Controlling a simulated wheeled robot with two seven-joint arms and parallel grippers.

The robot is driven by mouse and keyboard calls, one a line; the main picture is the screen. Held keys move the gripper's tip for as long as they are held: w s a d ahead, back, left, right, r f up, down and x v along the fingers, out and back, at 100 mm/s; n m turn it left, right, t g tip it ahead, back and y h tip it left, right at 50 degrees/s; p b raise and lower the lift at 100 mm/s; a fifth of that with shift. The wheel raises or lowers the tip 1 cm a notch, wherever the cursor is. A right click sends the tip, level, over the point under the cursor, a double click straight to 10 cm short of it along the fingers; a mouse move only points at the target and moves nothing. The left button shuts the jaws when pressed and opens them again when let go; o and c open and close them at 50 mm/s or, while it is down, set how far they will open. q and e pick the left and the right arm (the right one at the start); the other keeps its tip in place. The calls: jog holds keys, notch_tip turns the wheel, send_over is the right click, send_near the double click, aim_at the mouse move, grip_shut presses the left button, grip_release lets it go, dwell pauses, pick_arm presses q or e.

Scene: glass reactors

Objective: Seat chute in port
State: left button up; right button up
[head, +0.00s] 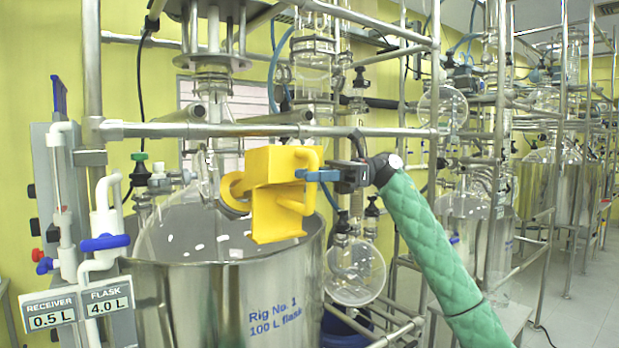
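The yellow chute (275,198) is a boxy piece with loop handles, held up in front of the glass vessel in the steel pot. My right gripper (312,175), with blue fingers, comes in from the right and is shut on the chute's right handle. The chute overlaps the pot's rim and the glass behind it in the picture; I cannot tell the gap between them. The glass flask top (185,225) shows to the chute's left, with several necks and fittings. Which neck is the port is unclear, as the chute hides part of the top. My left gripper is not in view.
The steel pot (220,300) is marked "Rig No. 1 100 L flask". A horizontal metal rail (250,130) runs just above the chute. White pipes with blue valves (105,242) stand at left. Glassware (355,270) hangs to the right of the pot. Further rigs stand behind at right.

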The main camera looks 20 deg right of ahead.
jog(key=shift+w+d+f+b, duration=0.2)
jog(key=shift+d+b, duration=0.1)
jog(key=shift+d, duration=0.3)
jog(key=shift+d, duration=0.15)
jog(key=w+d+b, duration=0.1)
jog(key=d, duration=0.5)
jog(key=shift+d+b, duration=0.35)
jog(key=shift+b, duration=0.05)
dwell(0.4)
jog(key=shift+w, duration=0.1)
jog(key=o, duration=0.6)
jog(key=shift+c, duration=0.2)
